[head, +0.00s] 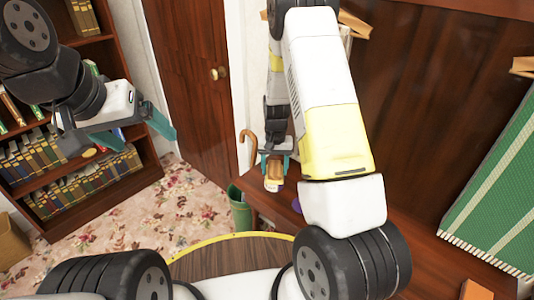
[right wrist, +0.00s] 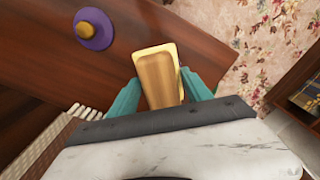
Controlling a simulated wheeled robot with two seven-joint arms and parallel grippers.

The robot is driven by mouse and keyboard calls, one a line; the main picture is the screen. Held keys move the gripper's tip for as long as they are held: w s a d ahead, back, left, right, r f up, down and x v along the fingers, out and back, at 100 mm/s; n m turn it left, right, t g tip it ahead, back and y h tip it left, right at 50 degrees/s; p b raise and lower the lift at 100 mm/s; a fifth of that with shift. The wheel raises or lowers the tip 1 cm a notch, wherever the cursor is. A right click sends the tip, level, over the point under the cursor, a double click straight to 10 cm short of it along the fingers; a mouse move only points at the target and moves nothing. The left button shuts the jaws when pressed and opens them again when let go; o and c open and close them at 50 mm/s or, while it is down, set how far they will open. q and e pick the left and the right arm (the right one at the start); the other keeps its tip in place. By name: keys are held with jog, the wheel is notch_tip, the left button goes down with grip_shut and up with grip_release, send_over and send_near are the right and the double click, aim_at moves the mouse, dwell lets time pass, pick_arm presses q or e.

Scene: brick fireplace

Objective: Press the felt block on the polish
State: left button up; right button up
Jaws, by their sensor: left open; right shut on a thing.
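The felt block has a wooden back and a pale yellow edge. It shows between the teal fingers in the right wrist view (right wrist: 156,72) and small in the head view (head: 272,185). My right gripper (head: 275,163) is shut on it, beyond my right arm. The polish (right wrist: 95,30) is a round purple tin with a yellowish middle. It sits on the dark wooden surface, apart from the block and to its left in the right wrist view; in the head view it is partly hidden by my arm. My left gripper (head: 137,130) is open and empty before the bookshelf.
The dark wooden surface (right wrist: 40,60) has an edge beside the block, with flowered carpet beyond. A green bin (head: 240,212) stands near a brown cane. A green striped fringed cloth (head: 495,190) is at the right. A bookshelf (head: 90,55) and a wooden door stand behind.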

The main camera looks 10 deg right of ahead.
jog(key=shift+r, duration=3.5)
